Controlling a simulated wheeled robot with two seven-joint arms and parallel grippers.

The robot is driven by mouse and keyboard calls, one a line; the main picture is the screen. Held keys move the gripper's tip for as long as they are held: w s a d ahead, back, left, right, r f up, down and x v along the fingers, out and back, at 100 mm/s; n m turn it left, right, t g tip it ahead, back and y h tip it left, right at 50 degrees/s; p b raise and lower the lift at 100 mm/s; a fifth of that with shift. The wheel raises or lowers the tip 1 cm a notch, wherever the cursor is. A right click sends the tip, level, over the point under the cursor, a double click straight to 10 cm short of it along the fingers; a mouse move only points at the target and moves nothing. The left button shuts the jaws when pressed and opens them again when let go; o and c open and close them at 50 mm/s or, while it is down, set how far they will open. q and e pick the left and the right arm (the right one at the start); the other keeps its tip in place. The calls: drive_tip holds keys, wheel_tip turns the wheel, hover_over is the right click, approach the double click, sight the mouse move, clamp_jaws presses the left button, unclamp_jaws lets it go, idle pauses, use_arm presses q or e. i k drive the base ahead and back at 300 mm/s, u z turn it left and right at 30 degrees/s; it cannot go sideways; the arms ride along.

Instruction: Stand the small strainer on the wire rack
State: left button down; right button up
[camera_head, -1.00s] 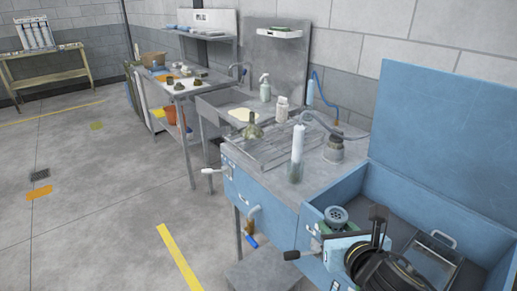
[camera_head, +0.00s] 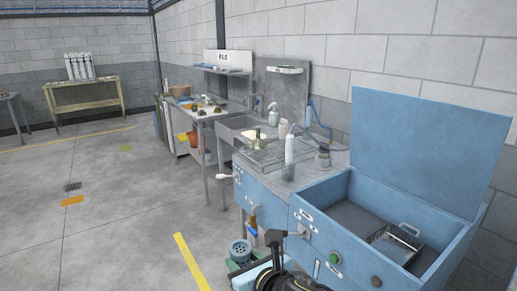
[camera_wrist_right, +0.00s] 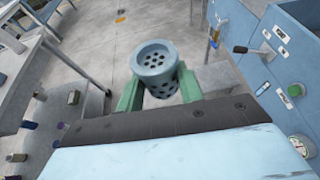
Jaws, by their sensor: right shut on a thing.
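The small strainer (camera_head: 240,249) is a grey-blue perforated cup with a wide rim. My right gripper (camera_head: 240,261) is shut on it and holds it in the air in front of the blue cabinet. In the right wrist view the strainer (camera_wrist_right: 156,68) sits upright between the two green fingers, with its open rim up. The wire rack (camera_head: 268,158) lies on the metal counter by the sink, farther back than the strainer. A greenish flask (camera_head: 256,146) appears at the rack's back left; whether it stands on the rack is unclear. My left gripper is not in view.
The blue open tank (camera_head: 345,215), lid raised, stands right of my right gripper with a metal basket (camera_head: 397,240) inside. A tall bottle (camera_head: 290,150) and a metal can (camera_head: 323,157) stand right of the rack.

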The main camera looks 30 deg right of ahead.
sight(274, 154)
drive_tip(key=u, duration=0.35)
drive_tip(key=i, duration=1.45)
drive_tip(key=z, duration=0.9)
drive_tip(key=i, duration=0.9)
drive_tip(key=z, duration=1)
